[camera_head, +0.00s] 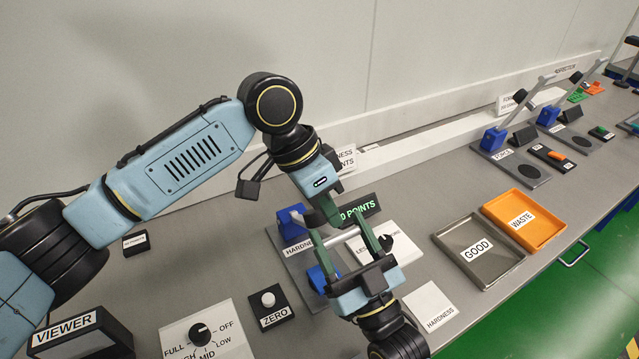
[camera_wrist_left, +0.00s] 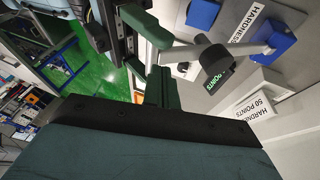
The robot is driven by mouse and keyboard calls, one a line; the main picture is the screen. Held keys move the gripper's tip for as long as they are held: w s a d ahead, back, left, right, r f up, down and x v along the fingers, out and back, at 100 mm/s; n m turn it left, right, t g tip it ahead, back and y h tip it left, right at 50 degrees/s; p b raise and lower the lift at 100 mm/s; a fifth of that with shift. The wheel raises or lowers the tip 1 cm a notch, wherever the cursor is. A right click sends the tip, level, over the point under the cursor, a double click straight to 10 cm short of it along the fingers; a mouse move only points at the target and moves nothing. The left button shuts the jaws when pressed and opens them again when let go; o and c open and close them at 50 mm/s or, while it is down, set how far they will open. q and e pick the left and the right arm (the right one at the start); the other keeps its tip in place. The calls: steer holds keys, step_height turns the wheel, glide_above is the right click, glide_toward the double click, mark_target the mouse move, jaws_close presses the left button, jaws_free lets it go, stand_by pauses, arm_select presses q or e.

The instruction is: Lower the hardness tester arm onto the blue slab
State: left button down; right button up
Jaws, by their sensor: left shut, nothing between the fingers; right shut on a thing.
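The hardness tester stands mid-bench, with a blue hinge block (camera_head: 291,216) that also shows in the left wrist view (camera_wrist_left: 281,42). Its pale arm (camera_wrist_left: 185,54) runs out from the hinge, with a black piece (camera_wrist_left: 212,66) partway along. A blue slab (camera_head: 317,279) is partly hidden beside my right gripper (camera_head: 345,240). What looks like the slab also shows in the left wrist view (camera_wrist_left: 203,12). My right gripper is shut on the tester arm near its outer end; the exact contact is hard to see. My left gripper (camera_head: 330,218) is shut and empty, close above the tester.
A grey GOOD tray (camera_head: 452,235) and orange WASTE tray (camera_head: 541,236) are at the right. A ZERO button (camera_head: 268,300), a dial panel (camera_head: 219,321) and a VIEWER block (camera_head: 104,340) are at the front. A FORCE station (camera_head: 512,172) stands farther back.

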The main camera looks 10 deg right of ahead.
arm_select(q)
steer(key=shift+s+f, duration=0.25)
steer(key=shift+s+d+f, duration=0.2)
steer(key=shift+s+f, duration=0.4)
steer(key=shift+s, duration=0.05)
steer(key=shift+s+d, duration=0.1)
arm_select(e)
steer(key=shift+r, duration=0.15)
steer(key=o, duration=1.4)
steer(key=shift+w, duration=0.1)
arm_select(q)
steer(key=shift+w, duration=0.2)
